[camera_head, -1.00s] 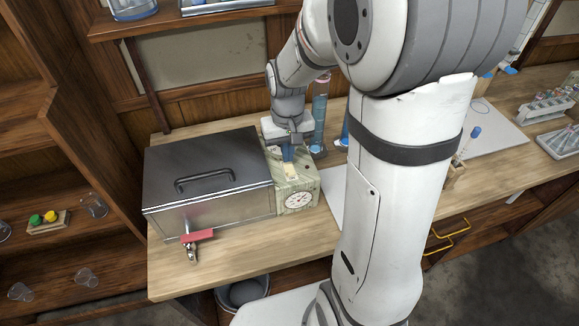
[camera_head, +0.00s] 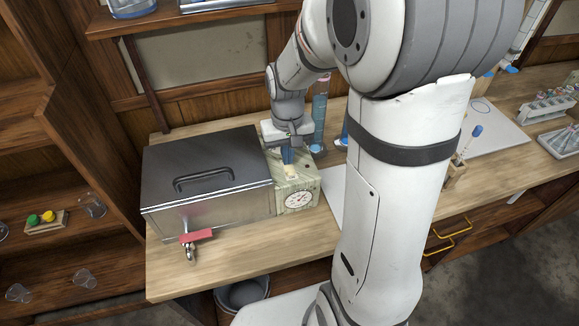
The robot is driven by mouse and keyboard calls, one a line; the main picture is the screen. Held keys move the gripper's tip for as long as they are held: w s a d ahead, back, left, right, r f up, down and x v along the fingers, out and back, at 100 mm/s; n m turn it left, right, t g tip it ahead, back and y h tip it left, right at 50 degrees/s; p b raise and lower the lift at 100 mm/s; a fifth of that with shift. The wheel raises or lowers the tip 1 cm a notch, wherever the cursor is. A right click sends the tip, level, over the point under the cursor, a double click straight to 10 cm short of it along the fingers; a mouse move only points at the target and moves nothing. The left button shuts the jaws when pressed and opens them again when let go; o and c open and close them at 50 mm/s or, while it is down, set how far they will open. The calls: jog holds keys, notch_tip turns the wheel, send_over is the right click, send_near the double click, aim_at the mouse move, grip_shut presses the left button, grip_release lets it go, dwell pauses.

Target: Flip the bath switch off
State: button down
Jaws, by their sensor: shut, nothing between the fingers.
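The bath (camera_head: 228,203) is a metal box with a dark lid and handle on the bench. Its pale green mottled control box (camera_head: 309,178) is on its right side, with a round white dial (camera_head: 299,199) on the front. A small cream-coloured switch plate (camera_head: 291,176) shows on top of the control box. My gripper (camera_head: 288,158) points down over this top, its blue fingertips shut and empty, just above or touching the switch area. The fingers partly hide the switch, so I cannot tell its position or whether there is contact.
A red-handled tap (camera_head: 197,236) sticks out from the bath's front. A tall blue-tinted cylinder (camera_head: 319,122) stands close behind and right of my gripper. A shelf (camera_head: 190,22) is above the back. The bench front (camera_head: 225,255) is clear.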

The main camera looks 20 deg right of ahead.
jog(key=shift+f, duration=0.35)
jog(key=shift+r, duration=0.1)
jog(key=shift+r+p, duration=2.4)
jog(key=shift+r, duration=1.15)
jog(key=s+r+t+b, duration=0.1)
jog(key=s+r, duration=0.2)
jog(key=s, duration=0.4)
jog(key=s+r+t+b, duration=0.1)
jog(key=s+r+t, duration=0.1)
jog(key=s, duration=0.5)
jog(key=shift+b+v, duration=0.4)
jog(key=shift+v, duration=0.4)
